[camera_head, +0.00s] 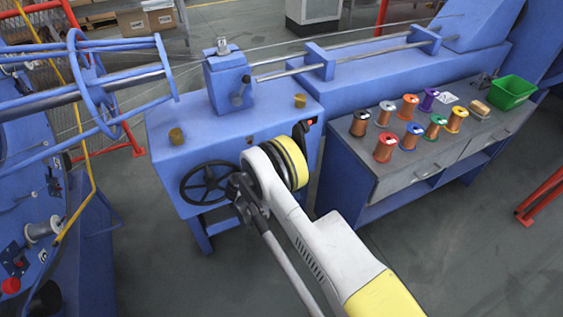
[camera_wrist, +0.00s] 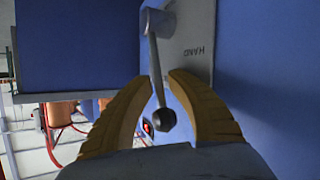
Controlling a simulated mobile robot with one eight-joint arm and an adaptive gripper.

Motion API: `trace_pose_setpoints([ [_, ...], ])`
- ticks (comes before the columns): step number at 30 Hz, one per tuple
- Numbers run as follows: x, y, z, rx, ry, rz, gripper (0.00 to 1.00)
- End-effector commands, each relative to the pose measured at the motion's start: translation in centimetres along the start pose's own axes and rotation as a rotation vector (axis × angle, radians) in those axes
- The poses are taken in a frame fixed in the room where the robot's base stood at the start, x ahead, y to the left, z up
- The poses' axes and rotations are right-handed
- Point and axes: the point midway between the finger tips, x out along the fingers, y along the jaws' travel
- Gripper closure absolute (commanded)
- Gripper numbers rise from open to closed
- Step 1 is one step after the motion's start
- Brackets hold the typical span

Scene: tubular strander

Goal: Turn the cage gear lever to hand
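The cage gear lever (camera_wrist: 156,72) shows in the wrist view as a thin grey rod with a dark ball knob (camera_wrist: 162,120). It hangs from a grey pivot (camera_wrist: 159,22) beside a pale plate (camera_wrist: 199,50) marked HAND. My gripper (camera_wrist: 167,80) has its two yellow ribbed fingers on either side of the lever. Gaps show between the knob and both fingers, so it is open. The rod passes close to the left fingertip; whether it touches is unclear. In the head view my arm hides this lever and the fingers.
The blue cabinet (camera_head: 178,158) carries a black handwheel (camera_head: 206,183) beside my arm. A small red button (camera_wrist: 147,127) is near the lever. A bench (camera_head: 388,183) with several spools and a green bin (camera_head: 511,92) stands to the right. The floor in front is clear.

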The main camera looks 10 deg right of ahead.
Motion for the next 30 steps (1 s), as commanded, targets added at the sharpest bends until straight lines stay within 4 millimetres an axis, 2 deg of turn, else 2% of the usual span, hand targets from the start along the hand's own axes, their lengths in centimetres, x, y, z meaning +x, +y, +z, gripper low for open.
trace_pose_setpoints([
  [5, -1.7, -0.1, 0.0, -0.001, 0.000, -0.001, 0.80],
  [12, -7.0, -0.1, 0.0, -0.001, 0.000, -0.004, 0.80],
  [18, -10.6, -0.1, 0.0, -0.001, 0.000, -0.003, 0.80],
  [24, -12.0, -0.1, 0.0, 0.000, 0.000, -0.001, 0.80],
  [30, -12.0, 0.0, 0.0, 0.000, 0.000, -0.001, 0.80],
])
